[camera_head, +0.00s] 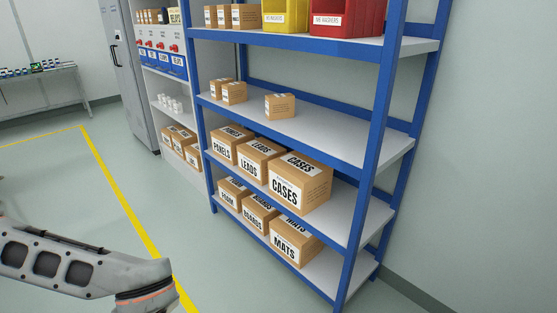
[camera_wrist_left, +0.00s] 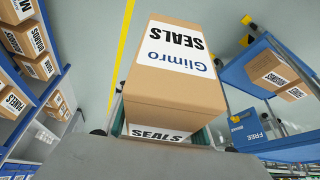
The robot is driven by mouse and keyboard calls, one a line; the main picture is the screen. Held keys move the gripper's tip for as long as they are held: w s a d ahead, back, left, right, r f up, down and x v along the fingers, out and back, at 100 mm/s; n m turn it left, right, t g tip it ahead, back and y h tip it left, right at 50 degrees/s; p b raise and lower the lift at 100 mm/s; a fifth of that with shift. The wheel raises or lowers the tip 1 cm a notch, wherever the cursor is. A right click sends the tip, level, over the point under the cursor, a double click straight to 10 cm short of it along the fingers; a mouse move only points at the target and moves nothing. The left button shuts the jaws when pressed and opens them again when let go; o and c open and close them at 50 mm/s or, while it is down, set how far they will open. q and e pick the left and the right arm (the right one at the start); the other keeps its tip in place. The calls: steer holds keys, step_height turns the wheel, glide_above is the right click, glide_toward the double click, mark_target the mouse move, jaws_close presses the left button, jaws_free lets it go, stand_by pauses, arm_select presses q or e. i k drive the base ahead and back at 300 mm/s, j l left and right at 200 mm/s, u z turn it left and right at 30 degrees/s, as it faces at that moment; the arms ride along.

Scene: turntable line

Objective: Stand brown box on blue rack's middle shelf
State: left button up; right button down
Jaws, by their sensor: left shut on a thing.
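The brown box (camera_wrist_left: 178,90), labelled "Glimro SEALS", fills the middle of the left wrist view. My left gripper (camera_wrist_left: 160,128) is shut on its near end; the box hides most of the fingers. In the head view my left forearm shows at the lower left, but the gripper and box are outside the picture. The blue rack (camera_head: 383,90) stands at centre right. A grey shelf (camera_head: 340,130) between the bins and the larger boxes holds small brown boxes (camera_head: 280,106) on its left half; its right half is bare. My right gripper is in neither view.
The shelf below holds PANELS, LEADS and CASES boxes (camera_head: 299,182); the lowest visible holds more, including MATS (camera_head: 293,240). Yellow (camera_head: 285,16) and red bins (camera_head: 346,17) stand above. Floor left of the rack is clear. A blue stand (camera_wrist_left: 250,75) with boxes shows in the wrist view.

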mark_target(298, 124)
steer(key=i+l+z, duration=0.1)
steer(key=z, duration=0.4)
steer(key=i+z, duration=0.45)
steer(key=k, duration=0.1)
